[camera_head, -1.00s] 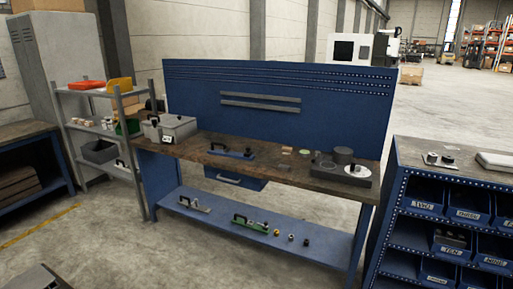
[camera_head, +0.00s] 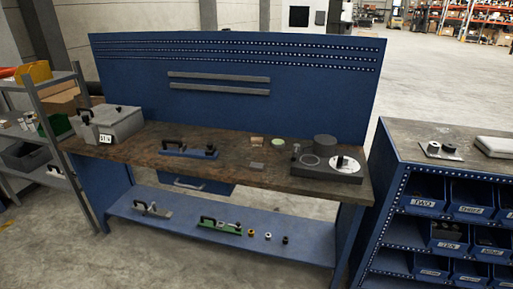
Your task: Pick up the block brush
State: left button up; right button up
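The blue workbench (camera_head: 215,177) stands ahead with its dark worn top. A small tan block (camera_head: 257,141) near the middle of the top may be the block brush; it is too small to tell. A flat grey block (camera_head: 257,166) lies just in front of it, and a round green-topped piece (camera_head: 278,143) is to its right. A blue tool with a black handle (camera_head: 188,151) lies left of centre. Neither of my grippers is in view.
A grey case (camera_head: 108,124) stands at the bench's left end. A dark base with a white disc (camera_head: 344,164) and a dark cylinder (camera_head: 325,146) are at the right. The lower shelf (camera_head: 160,226) holds tools and small parts. A blue bin rack (camera_head: 403,185) stands right; shelving is left.

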aim_at(255, 142)
jog(key=i+j+z, duration=0.3)
jog(key=i+j, duration=0.65)
jog(key=i, duration=0.5)
jog(key=i+j+z, duration=0.25)
jog(key=i+j, duration=1)
jog(key=i+l, duration=0.05)
jog(key=i, duration=0.05)
